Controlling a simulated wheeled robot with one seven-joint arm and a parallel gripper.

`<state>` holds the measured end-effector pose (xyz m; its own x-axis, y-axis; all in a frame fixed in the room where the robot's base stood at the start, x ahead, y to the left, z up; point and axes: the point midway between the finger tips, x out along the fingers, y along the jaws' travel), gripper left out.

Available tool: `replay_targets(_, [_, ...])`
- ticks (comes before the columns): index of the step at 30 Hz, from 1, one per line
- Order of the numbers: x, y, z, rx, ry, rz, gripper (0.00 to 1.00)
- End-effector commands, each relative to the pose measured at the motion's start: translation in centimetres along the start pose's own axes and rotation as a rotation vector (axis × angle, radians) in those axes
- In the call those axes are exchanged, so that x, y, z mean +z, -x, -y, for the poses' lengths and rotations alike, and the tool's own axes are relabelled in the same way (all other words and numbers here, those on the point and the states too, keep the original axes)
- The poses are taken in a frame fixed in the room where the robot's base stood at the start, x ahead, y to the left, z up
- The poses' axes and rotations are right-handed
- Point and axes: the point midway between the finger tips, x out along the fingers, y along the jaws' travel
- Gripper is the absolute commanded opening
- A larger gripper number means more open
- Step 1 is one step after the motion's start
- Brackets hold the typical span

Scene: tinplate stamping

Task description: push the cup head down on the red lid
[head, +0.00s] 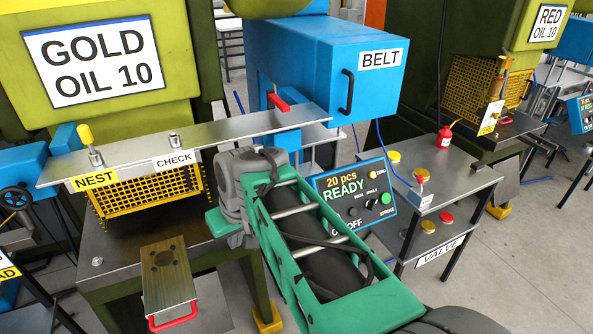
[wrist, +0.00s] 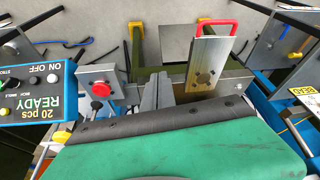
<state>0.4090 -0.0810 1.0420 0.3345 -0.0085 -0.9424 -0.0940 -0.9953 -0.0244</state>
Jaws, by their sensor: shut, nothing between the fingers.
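My gripper (wrist: 157,88) is shut and empty in the wrist view, its grey fingers side by side. In the head view my green and grey arm hides the fingers. I cannot make out a part that is clearly the cup head. A red round top (wrist: 101,89) stands on a grey metal plate, left of the fingers in the wrist view and apart from them. I cannot tell if it is the red lid. Other red round pieces are on the valve stand, one on top (head: 421,175) and one on the lower shelf (head: 447,218).
A metal rail (head: 240,128) crosses behind my arm, with NEST and CHECK labels. A plate with a red handle (head: 168,280) juts from the press, beside my fingers. The READY panel (head: 355,198), valve stand (head: 462,180) and blue BELT box (head: 310,75) stand nearby. Open floor (head: 540,250) lies right.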

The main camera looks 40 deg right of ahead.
Motion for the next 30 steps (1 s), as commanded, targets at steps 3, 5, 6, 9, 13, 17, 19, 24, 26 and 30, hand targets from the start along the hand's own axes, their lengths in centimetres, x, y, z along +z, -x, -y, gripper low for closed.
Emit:
replay_targets(3, [-4.3,4.0,-7.0,0.024,-0.069,-0.038,0.00])
replay_targets(5, [-5.6,5.5,-10.6,0.037,-0.093,-0.057,0.00])
replay_targets(6, [-6.2,6.4,-12.8,0.046,-0.105,-0.069,0.00])
replay_targets(9, [-6.8,8.2,-17.5,0.067,-0.130,-0.091,0.00])
replay_targets(13, [-6.9,9.5,-20.8,0.084,-0.143,-0.108,0.00])
replay_targets(17, [-6.8,9.6,-21.6,0.088,-0.144,-0.111,0.00])
replay_targets(19, [-6.8,9.6,-21.5,0.088,-0.144,-0.111,0.00])
replay_targets(24, [-6.8,9.6,-21.5,0.088,-0.144,-0.112,0.00])
replay_targets(26, [-6.8,9.4,-21.5,0.087,-0.144,-0.111,0.00])
replay_targets(30, [-6.8,8.4,-21.5,0.086,-0.143,-0.111,0.00])
